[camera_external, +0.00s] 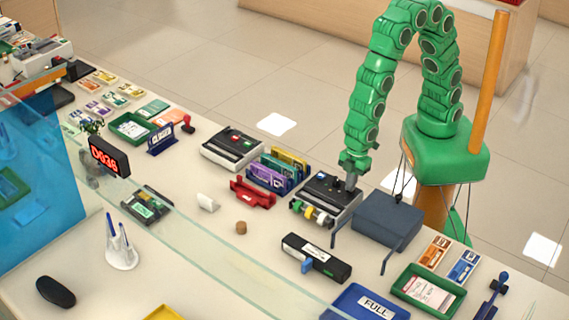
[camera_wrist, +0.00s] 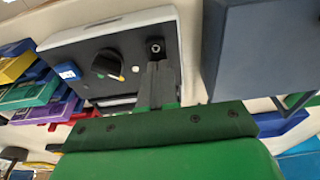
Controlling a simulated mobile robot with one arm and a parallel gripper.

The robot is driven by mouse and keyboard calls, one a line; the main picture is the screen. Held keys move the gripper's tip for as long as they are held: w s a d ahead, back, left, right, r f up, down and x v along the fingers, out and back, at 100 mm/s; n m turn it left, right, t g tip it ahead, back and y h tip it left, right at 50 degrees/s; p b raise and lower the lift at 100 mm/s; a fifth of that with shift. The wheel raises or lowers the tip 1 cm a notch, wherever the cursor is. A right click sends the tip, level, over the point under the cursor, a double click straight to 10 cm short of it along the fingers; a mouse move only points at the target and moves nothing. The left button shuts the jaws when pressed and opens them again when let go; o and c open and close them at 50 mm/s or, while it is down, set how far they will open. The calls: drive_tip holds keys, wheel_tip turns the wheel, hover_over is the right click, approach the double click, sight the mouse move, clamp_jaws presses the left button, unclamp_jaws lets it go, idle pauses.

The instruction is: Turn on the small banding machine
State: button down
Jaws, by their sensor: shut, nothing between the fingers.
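The small banding machine (camera_external: 323,190) sits on the counter, a black-topped unit with a pale body and coloured tape rolls at its front. In the wrist view its dark top panel (camera_wrist: 85,62) carries a round black knob (camera_wrist: 107,64) and a small switch-like part (camera_wrist: 155,46) with a pale dot. My gripper (camera_external: 351,188) is shut and empty, pointing down at the machine's right side. In the wrist view its fingertips (camera_wrist: 157,66) are right at the small switch-like part; I cannot tell whether they touch it. The fingers hide part of the panel.
A dark grey-blue box (camera_external: 388,218) stands close on the machine's right. Coloured binders (camera_external: 275,170) and a red holder (camera_external: 252,193) are on its left. A black device (camera_external: 316,258) lies in front. A larger machine (camera_external: 232,148) stands farther left. Clear counter shows around the cork (camera_external: 241,228).

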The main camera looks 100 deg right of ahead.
drive_tip(key=shift+a+f, duration=0.1)
drive_tip(key=shift+f, duration=0.1)
idle(0.4)
drive_tip(key=shift+w+f+g+h, duration=0.15)
drive_tip(key=shift+f+g+h, duration=0.1)
drive_tip(key=shift+g+h, duration=0.05)
drive_tip(key=shift+s+f, duration=0.1)
drive_tip(key=shift+s, duration=0.1)
drive_tip(key=shift+s+d, duration=0.7)
drive_tip(key=shift+d, duration=0.05)
drive_tip(key=shift+w+a+r, duration=0.1)
drive_tip(key=shift+r, duration=0.35)
wheel_tip(320, 180, up, 14)
drive_tip(key=shift+d+f, duration=0.2)
drive_tip(key=shift+d, duration=0.05)
idle(0.5)
